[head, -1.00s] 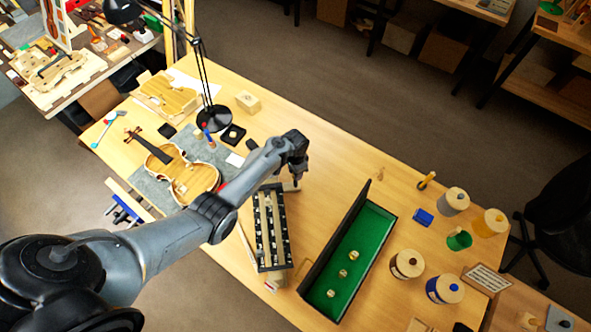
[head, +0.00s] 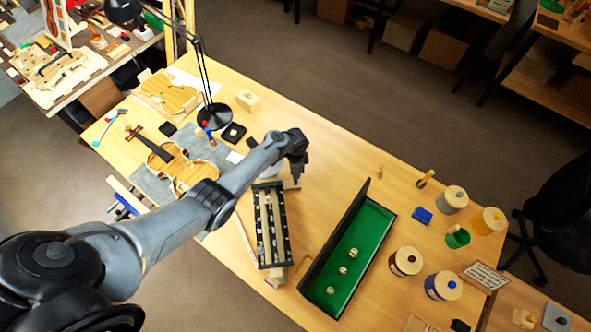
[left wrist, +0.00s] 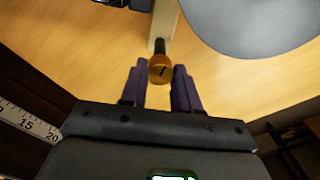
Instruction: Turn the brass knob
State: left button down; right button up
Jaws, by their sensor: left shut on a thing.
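The brass knob (left wrist: 160,70) shows in the left wrist view as a round amber end with a small dark mark, on a dark stem by a pale wooden strip (left wrist: 166,22). My left gripper (left wrist: 161,73) has one dark finger on each side of the knob and is shut on it. In the head view my left gripper (head: 296,182) points down just beyond the far end of a black-framed case (head: 279,228) with pale strips. The knob cannot be made out there. My right gripper is not in view.
A green-lined tray (head: 372,228) with small pale pieces lies right of the case. Several jars, including a brown one (head: 405,262), stand further right. A violin (head: 172,168) lies left, partly behind my arm. A black lamp (head: 214,117) stands behind it. Bare tabletop lies beyond my gripper.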

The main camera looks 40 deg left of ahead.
pick_arm(q)
jog(key=c, duration=0.8)
grip_release()
jog(key=shift+r, duration=0.1)
jog(key=shift+r+p, duration=1.45)
jog(key=shift+r, duration=3.85)
